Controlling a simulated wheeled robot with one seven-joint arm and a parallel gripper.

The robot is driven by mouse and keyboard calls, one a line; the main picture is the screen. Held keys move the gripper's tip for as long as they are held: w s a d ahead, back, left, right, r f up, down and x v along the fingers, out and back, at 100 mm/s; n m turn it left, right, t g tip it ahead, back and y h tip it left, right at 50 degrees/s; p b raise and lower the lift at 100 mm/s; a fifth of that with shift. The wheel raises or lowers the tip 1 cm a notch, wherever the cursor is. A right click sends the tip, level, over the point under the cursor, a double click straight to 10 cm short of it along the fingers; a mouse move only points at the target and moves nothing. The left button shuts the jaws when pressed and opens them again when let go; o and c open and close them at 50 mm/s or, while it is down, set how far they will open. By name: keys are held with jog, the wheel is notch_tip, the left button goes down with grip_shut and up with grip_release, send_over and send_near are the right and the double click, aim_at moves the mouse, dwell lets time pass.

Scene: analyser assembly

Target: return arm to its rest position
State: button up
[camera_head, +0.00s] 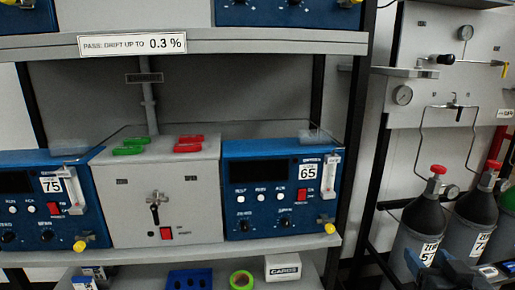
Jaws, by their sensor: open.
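My gripper (434,266) shows only in part at the bottom right corner, dark and cut off by the picture's edge. Its jaws are apart, and I see nothing held between them. It is in front of the lower part of the gas cylinders, right of the shelf. The rest of my arm is mostly out of view.
The shelf holds blue analyser 75 (38,205), a grey switch box (125,198) with green and red tags on top, and blue analyser 65 (262,211). Cylinder 57 (420,222) and cylinder 74 (472,222) stand at right. A lower shelf holds a green tape roll (241,280).

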jog(key=s+a+f+n+y, duration=0.1)
jog(key=s+a+f, duration=0.2)
jog(key=s, duration=0.4)
jog(key=s+a+f, duration=0.3)
jog(key=s, duration=0.4)
jog(key=s+a+f+n+y, duration=0.1)
jog(key=s+a+f, duration=0.15)
jog(key=s, duration=0.45)
jog(key=s+a+r, duration=0.3)
jog(key=s, duration=0.6)
jog(key=s+a+r+y, duration=0.1)
jog(key=s+a+r, duration=0.1)
jog(key=s, duration=0.7)
jog(key=shift+s+a+r+g+y, duration=0.3)
jog(key=shift+a+r, duration=0.1)
